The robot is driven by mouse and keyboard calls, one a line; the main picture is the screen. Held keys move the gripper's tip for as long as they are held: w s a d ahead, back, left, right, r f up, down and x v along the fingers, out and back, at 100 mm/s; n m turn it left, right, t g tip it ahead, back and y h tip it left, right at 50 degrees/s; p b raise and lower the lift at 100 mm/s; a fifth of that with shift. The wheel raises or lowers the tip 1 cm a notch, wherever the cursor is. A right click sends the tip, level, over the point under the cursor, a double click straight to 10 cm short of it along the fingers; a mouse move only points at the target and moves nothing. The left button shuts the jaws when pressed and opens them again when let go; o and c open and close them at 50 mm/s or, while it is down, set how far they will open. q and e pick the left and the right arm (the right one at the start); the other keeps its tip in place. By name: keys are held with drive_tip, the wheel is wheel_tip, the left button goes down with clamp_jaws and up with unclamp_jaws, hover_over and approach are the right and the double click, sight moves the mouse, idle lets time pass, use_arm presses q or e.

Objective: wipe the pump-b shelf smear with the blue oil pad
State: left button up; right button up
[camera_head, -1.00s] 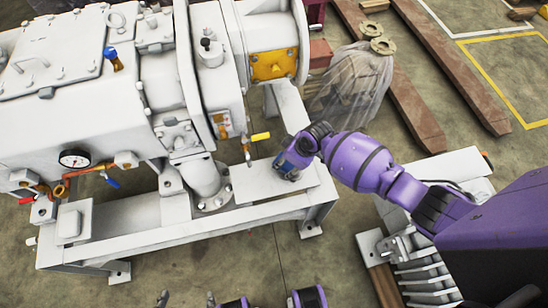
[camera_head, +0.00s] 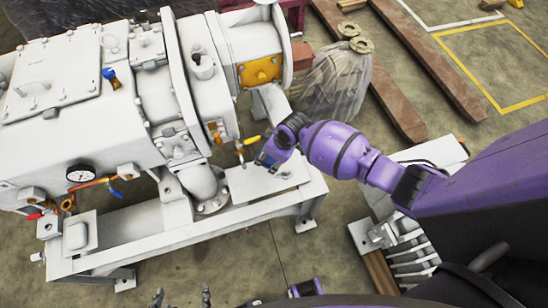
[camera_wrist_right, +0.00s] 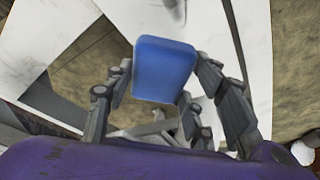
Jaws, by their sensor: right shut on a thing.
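The blue oil pad (camera_head: 265,160) is in my right gripper (camera_head: 270,157), which is shut on it. In the right wrist view the pad (camera_wrist_right: 163,68) is a blue block between the grey fingers. In the head view the gripper is over the white shelf (camera_head: 245,190) of the pump frame; whether the pad touches it I cannot tell. A faint grey mark (camera_head: 286,175) shows on the shelf, right of the pad; I cannot tell if it is the smear. My left gripper (camera_head: 182,298) shows only as two separated fingertips at the bottom edge.
The white pump (camera_head: 110,110) stands behind and left of the shelf, with a yellow-handled valve (camera_head: 250,140) close to my right gripper. A wrapped item (camera_head: 335,85) and brown beams (camera_head: 385,75) lie beyond. A finned white unit (camera_head: 400,250) stands at the right.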

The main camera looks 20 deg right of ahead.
use_arm(q)
drive_tip(key=shift+w+r+p, duration=0.1)
drive_tip(key=shift+r+p, duration=0.4)
drive_tip(key=shift+r, duration=0.3)
drive_tip(key=shift+d, duration=0.1)
